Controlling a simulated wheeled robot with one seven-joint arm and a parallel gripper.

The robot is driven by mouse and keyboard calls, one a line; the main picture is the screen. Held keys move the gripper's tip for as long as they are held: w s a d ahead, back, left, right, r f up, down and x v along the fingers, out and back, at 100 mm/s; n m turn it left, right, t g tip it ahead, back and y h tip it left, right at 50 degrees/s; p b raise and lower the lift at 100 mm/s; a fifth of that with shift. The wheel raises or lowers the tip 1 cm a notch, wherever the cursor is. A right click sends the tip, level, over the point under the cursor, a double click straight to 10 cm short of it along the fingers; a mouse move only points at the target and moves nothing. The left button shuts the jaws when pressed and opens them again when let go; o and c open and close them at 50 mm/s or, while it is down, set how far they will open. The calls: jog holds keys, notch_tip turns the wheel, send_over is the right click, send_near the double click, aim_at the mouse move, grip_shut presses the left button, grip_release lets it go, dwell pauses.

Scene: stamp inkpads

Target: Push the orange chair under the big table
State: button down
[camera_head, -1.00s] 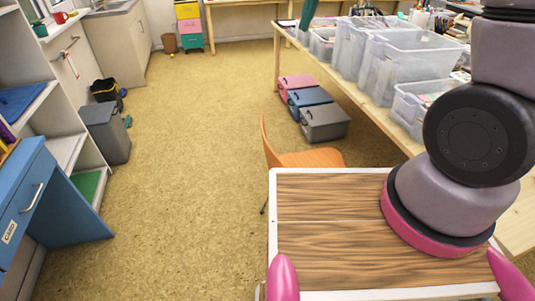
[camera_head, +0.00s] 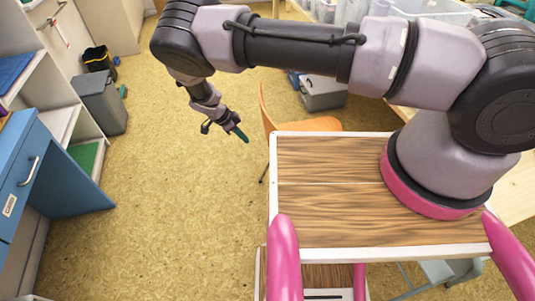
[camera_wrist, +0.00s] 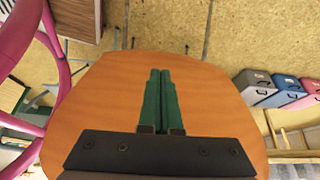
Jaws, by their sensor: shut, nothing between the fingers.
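The orange chair stands on the floor just beyond my base in the head view. Its seat (camera_head: 312,124) and thin upright backrest (camera_head: 266,108) show; the legs are mostly hidden. Its seat side faces the big table (camera_head: 516,203), a light wooden table at the right, largely covered by my arm. My gripper (camera_head: 244,137) is left of the backrest, pointing down and right, with a small gap seeming to remain. In the wrist view, the shut green fingers (camera_wrist: 160,73) lie in front of a broad orange chair surface (camera_wrist: 110,90); contact cannot be told.
Grey box (camera_head: 323,93) stands on the floor beyond the chair. Clear bins (camera_head: 425,13) sit on the table. A blue desk (camera_head: 75,182) and grey bin (camera_head: 100,105) line the left. The cork floor (camera_head: 180,190) between is free.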

jog(key=d+r+x, duration=0.1)
jog(key=d+x, duration=0.1)
jog(key=x, duration=1.2)
jog(key=shift+d+h, duration=0.3)
jog(key=shift+d, duration=0.1)
jog(key=shift+s+d+f, duration=0.1)
jog(key=w+d, duration=0.4)
jog(key=d, duration=1)
jog(key=w+d, duration=0.5)
jog(key=d, duration=1)
jog(key=w+d, duration=0.4)
jog(key=d, duration=1)
jog(key=shift+w+d, duration=0.25)
jog(key=shift+d, duration=0.05)
